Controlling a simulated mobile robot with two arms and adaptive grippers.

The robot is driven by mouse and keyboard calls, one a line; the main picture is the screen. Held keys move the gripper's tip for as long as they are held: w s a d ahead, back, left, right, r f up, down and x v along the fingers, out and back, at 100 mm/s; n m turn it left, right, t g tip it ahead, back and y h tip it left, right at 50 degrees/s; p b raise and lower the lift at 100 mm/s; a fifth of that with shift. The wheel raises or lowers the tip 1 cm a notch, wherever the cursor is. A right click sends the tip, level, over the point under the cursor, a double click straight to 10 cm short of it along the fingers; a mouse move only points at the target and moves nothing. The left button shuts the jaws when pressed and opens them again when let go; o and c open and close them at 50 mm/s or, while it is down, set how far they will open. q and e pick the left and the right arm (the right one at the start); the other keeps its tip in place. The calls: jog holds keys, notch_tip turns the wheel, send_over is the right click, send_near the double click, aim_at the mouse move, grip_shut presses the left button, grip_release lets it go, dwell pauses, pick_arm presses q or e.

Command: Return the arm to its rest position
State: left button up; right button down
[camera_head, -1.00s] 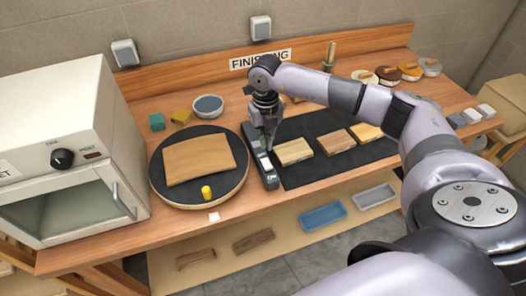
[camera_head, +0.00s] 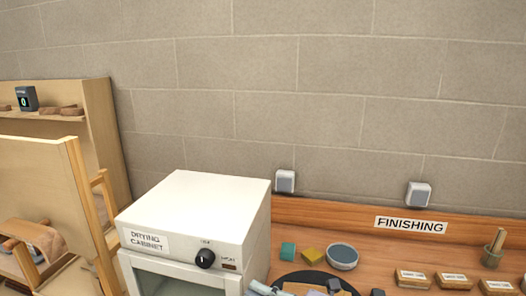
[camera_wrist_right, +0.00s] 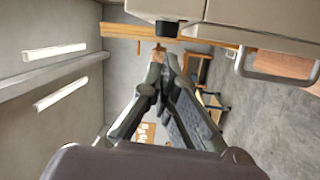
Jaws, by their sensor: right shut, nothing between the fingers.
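My right gripper (camera_wrist_right: 163,58) fills the middle of the right wrist view, its two fingers closed together at the tips with nothing between them. The head view catches only small grey parts at its bottom edge, too cut off to tell the arm's pose. The white drying cabinet (camera_head: 195,215) stands at the left end of the bench in the head view. Its pale body (camera_wrist_right: 215,18) and door handle (camera_wrist_right: 280,75) show at the upper right of the right wrist view, beyond the fingers. My left gripper is in neither view.
The finishing bench (camera_head: 385,250) holds a teal block (camera_head: 288,251), a yellow block (camera_head: 313,257), a round grey dish (camera_head: 342,256) and several labelled pieces. A wooden shelf unit (camera_head: 100,130) stands at far left. Open grey floor (camera_wrist_right: 265,120) shows in the wrist view.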

jog(key=w+d+f+m+t+h, duration=0.25)
jog(key=d+m+t+h, duration=0.9)
jog(key=m, duration=0.75)
jog(key=s+d+f+m+g+h, duration=0.65)
jog(key=s+d+f+g, duration=0.2)
jog(key=f, duration=0.35)
jog(key=s+f+m+g+y, duration=0.1)
jog(key=s+f+g, duration=0.35)
jog(key=s, duration=0.45)
jog(key=s+f+m+g, duration=0.1)
jog(key=s+f+g, duration=0.35)
jog(key=s, duration=0.55)
jog(key=s+f+b+x, duration=0.1)
jog(key=s+b+x, duration=0.15)
jog(key=x, duration=1.15)
jog(key=s+f+b+x, duration=0.15)
jog(key=s+x, duration=0.25)
jog(key=x, duration=1)
jog(key=s+d+f+g+b, duration=0.1)
jog(key=s+d+f+b, duration=0.1)
jog(key=s+f, duration=0.6)
jog(key=s+d+f+b, duration=0.2)
jog(key=s+f, duration=0.7)
jog(key=f, duration=0.5)
jog(key=shift+s+d+n+g+b, duration=0.2)
jog(key=shift+n+g+b, duration=0.25)
jog(key=shift+b, duration=0.1)
